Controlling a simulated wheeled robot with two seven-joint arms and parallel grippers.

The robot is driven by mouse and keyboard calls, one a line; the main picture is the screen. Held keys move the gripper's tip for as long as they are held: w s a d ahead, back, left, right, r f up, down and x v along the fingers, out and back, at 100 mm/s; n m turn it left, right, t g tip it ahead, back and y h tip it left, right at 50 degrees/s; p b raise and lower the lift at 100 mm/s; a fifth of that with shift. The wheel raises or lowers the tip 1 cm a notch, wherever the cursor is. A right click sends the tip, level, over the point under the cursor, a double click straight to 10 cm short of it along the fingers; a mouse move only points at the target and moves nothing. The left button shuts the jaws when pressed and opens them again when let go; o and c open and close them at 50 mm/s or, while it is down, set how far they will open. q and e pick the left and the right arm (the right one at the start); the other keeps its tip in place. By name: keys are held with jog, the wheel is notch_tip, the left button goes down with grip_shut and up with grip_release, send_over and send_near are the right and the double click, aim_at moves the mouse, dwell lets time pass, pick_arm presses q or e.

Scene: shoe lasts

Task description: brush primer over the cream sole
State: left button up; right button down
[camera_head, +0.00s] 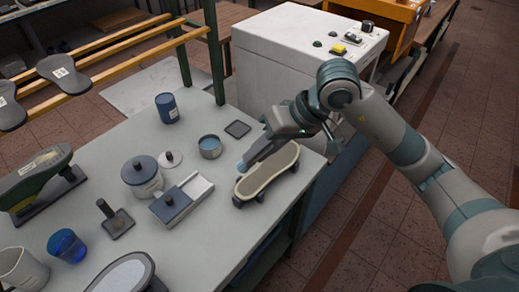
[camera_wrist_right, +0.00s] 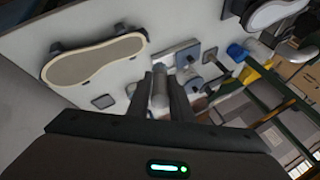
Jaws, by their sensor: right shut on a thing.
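The cream-rimmed sole (camera_head: 268,174) lies on a dark stand near the table's right edge, with a grey-brown middle. It also shows at the upper left of the right wrist view (camera_wrist_right: 95,61). My right gripper (camera_head: 266,149) is over the sole's far side, shut on a brush. The brush's bluish tip (camera_head: 241,167) points left, near the sole's left end; I cannot tell whether it touches. In the right wrist view the brush (camera_wrist_right: 160,86) shows as a grey shaft between the fingers (camera_wrist_right: 170,98). An open tin (camera_head: 210,147) with blue contents stands left of the gripper. My left gripper is not in view.
A dark square pad (camera_head: 238,129) lies behind the sole. Left are a blue cup (camera_head: 167,107), a lidded grey pot (camera_head: 142,176), a tray (camera_head: 190,190) and a second sole (camera_head: 122,276). A white cabinet (camera_head: 300,60) stands behind. The table's front right is clear.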

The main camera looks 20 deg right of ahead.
jog(key=shift+f+b, duration=0.35)
jog(key=shift+f, duration=1.8)
jog(key=shift+w+f, duration=0.1)
